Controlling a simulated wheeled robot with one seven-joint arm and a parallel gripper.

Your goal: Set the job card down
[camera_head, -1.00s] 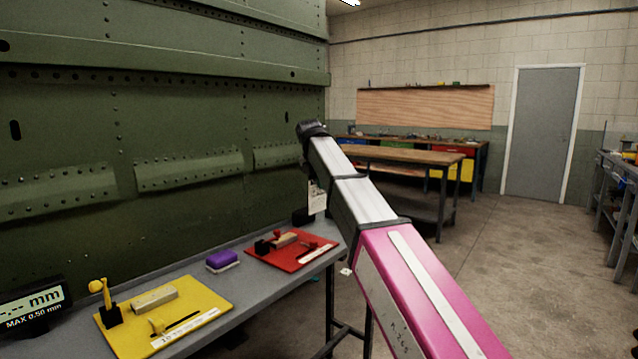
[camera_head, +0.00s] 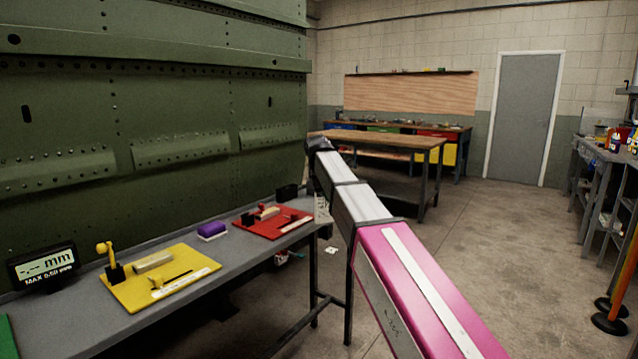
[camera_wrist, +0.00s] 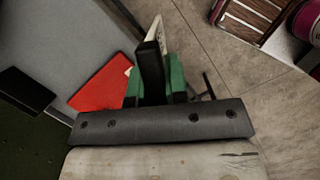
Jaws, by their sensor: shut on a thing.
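The job card (camera_head: 322,210) is a small pale sheet with print, hanging upright below the far end of my arm in the head view, just past the right edge of the grey bench (camera_head: 75,323). In the wrist view the card (camera_wrist: 157,28) shows nearly edge-on, a thin pale strip at the dark finger. My gripper (camera_wrist: 151,48) is shut on the card, apart from any surface as far as I can see. In the head view my arm hides the gripper's fingers. Green parts flank the finger in the wrist view.
The bench carries a red board (camera_head: 268,229) with tools, a purple-and-white block (camera_head: 212,230), a yellow board (camera_head: 133,296) and a gauge display (camera_head: 43,266). The green fuselage panel (camera_head: 160,110) rises behind. A wooden-topped table (camera_head: 385,140) stands beyond. An orange post (camera_head: 624,280) stands right.

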